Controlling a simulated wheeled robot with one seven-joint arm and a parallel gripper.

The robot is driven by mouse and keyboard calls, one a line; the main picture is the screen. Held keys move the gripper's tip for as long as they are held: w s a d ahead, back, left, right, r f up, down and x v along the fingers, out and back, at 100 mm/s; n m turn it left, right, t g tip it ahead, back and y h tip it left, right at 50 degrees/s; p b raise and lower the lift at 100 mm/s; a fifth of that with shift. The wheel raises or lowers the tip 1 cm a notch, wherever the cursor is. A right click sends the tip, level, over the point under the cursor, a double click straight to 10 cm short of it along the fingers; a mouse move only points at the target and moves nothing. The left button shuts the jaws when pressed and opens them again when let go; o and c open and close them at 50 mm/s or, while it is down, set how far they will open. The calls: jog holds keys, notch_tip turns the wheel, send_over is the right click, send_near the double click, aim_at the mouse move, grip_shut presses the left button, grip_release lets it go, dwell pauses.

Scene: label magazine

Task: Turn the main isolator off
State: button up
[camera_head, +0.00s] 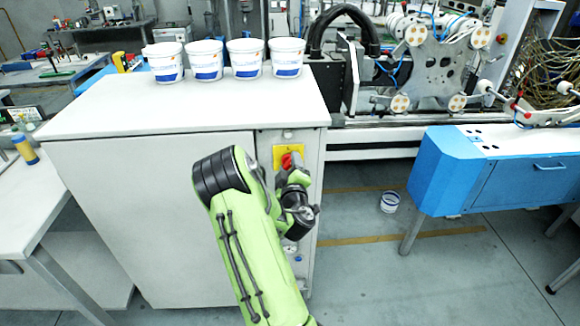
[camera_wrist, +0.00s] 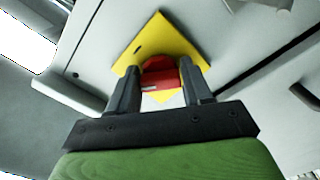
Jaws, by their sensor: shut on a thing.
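The main isolator is a red rotary handle (camera_head: 290,160) on a yellow plate (camera_head: 279,153), set in the narrow right panel of a white cabinet (camera_head: 150,200). In the wrist view the red handle (camera_wrist: 160,73) sits in front of the yellow plate (camera_wrist: 150,38), which looks tilted in that picture. My gripper (camera_wrist: 163,88) is shut on the red handle, with one dark finger on each side of it. In the head view my green arm and wrist hide part of the handle and the panel below. I cannot read any on or off marking.
Several white tubs (camera_head: 205,60) stand on the cabinet top. A grey side table (camera_head: 30,195) stands at the left. Floor between cabinet and blue table is mostly clear.

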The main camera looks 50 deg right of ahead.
jog(key=n, duration=0.3)
jog(key=shift+n, duration=2.1)
jog(key=o, duration=1)
jog(key=shift+c, duration=0.2)
